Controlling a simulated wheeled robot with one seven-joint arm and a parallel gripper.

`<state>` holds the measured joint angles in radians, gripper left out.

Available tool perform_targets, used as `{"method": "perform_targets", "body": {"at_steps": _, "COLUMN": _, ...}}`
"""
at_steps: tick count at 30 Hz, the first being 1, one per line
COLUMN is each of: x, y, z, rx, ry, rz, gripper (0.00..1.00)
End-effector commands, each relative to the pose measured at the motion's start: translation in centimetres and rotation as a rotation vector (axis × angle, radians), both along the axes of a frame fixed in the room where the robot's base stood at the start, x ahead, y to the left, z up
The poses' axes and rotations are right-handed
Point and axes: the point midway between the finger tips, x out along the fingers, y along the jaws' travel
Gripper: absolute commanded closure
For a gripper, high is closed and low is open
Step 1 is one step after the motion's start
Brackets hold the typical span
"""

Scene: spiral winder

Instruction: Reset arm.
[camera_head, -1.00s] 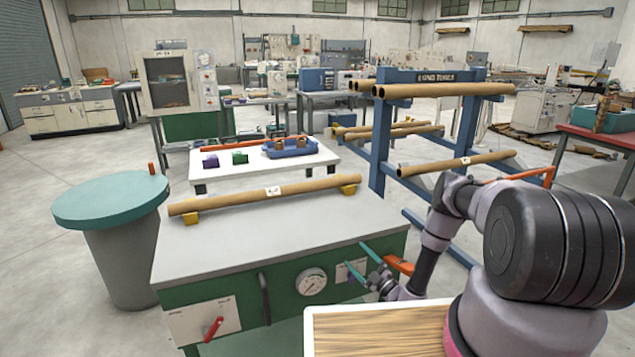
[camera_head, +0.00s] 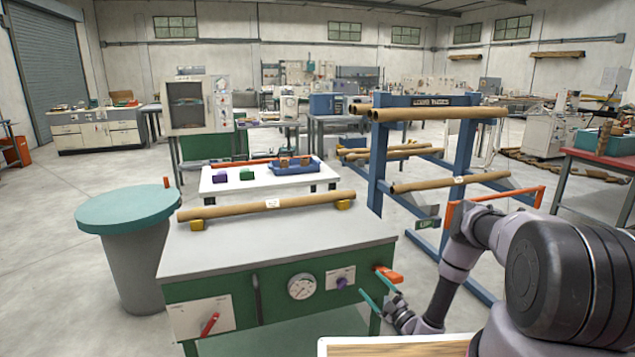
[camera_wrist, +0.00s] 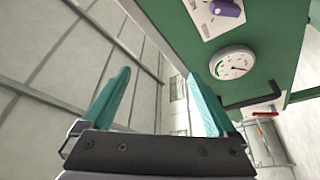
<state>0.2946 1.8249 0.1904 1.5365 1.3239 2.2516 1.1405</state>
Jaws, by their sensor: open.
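My gripper (camera_head: 376,298) is open and empty, with two teal fingers, beside the right front corner of the green machine cabinet (camera_head: 240,290). In the wrist view my gripper (camera_wrist: 165,105) shows both fingers spread, with nothing between them. The cabinet's gauge (camera_wrist: 233,63) and a purple knob (camera_wrist: 226,8) lie beyond the right finger there. My arm reaches in from the right in the head view. An orange lever (camera_head: 388,275) sits on the cabinet's right end, just above and beside the fingers.
A long brown tube (camera_head: 265,205) rests on yellow blocks on the cabinet top. A teal-topped round bin (camera_head: 128,210) stands left. A blue tube rack (camera_head: 378,170) stands behind right. A white table (camera_head: 225,186) holds a blue tray (camera_head: 296,167). Open floor lies left.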

Motion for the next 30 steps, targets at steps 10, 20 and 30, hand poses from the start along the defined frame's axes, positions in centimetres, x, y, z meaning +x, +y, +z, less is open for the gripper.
{"method": "perform_targets", "body": {"at_steps": 10, "x": 1.6, "y": 1.1, "z": 4.2, "rx": -0.084, "ry": -0.096, "rz": 0.081, "gripper": 0.07}}
{"method": "perform_targets", "body": {"at_steps": 20, "x": 3.3, "y": 3.1, "z": 12.0, "rx": -0.249, "ry": -0.289, "rz": 0.228, "gripper": 0.07}}
{"method": "perform_targets", "body": {"at_steps": 30, "x": 2.0, "y": 6.6, "z": 27.0, "rx": -0.607, "ry": -0.745, "rz": 0.506, "gripper": 0.07}}
